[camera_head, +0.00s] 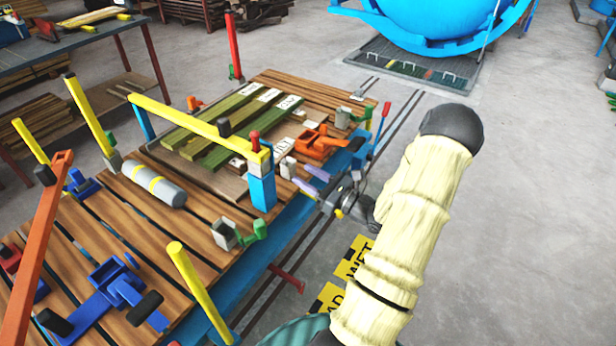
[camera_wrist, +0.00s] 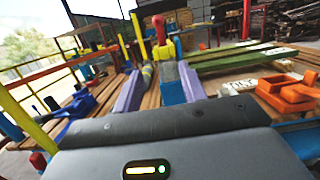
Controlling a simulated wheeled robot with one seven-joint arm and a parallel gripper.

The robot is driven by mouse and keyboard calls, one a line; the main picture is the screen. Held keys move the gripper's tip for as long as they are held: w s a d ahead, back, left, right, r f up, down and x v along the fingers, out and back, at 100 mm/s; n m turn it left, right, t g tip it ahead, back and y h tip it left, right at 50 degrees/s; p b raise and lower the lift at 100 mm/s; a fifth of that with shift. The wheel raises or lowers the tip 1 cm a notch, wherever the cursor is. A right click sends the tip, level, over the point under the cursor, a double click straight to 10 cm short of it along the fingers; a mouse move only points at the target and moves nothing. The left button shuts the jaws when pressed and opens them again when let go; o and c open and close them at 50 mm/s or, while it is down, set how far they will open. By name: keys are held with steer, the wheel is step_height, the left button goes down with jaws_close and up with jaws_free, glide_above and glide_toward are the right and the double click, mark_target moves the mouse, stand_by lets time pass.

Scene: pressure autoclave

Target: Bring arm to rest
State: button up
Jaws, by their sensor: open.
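My arm, in a pale padded sleeve, reaches up the right side of the head view. My gripper (camera_head: 311,183) is at the near edge of the wood-topped cart (camera_head: 215,206), close to the blue post that carries a yellow crossbar. Its two purple fingers also show in the wrist view (camera_wrist: 160,92), spread apart on either side of the blue post (camera_wrist: 173,82). Nothing is held between them. I cannot tell whether a finger touches the post.
Green boards (camera_head: 224,127) and orange clamps (camera_head: 318,143) lie beyond the post. A grey cylinder (camera_head: 153,184) lies on the planks. Yellow posts (camera_head: 196,280) and an orange bar (camera_head: 36,245) rise at left. A blue vessel (camera_head: 435,14) stands behind. Right-hand floor is clear.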

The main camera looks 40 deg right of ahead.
stand_by(0.5)
steer(key=s+a+n+g+y, duration=0.3)
steer(key=a+n+g+y, duration=0.3)
steer(key=a+n+g, duration=0.9)
steer(key=s+a+f+n+g+h, duration=0.2)
steer(key=s+a+n+g+h, duration=0.3)
steer(key=s+a+n+h, duration=0.4)
step_height(320, 180, up, 18)
steer(key=w+n+t+h+p, duration=0.1)
steer(key=n+t+h+p, duration=0.2)
steer(key=n+p, duration=0.4)
steer(key=p, duration=0.6)
steer(key=shift+w+n+t+h+p, duration=0.15)
steer(key=shift+n+t+h+p, duration=0.15)
steer(key=shift+n+t+h, duration=0.1)
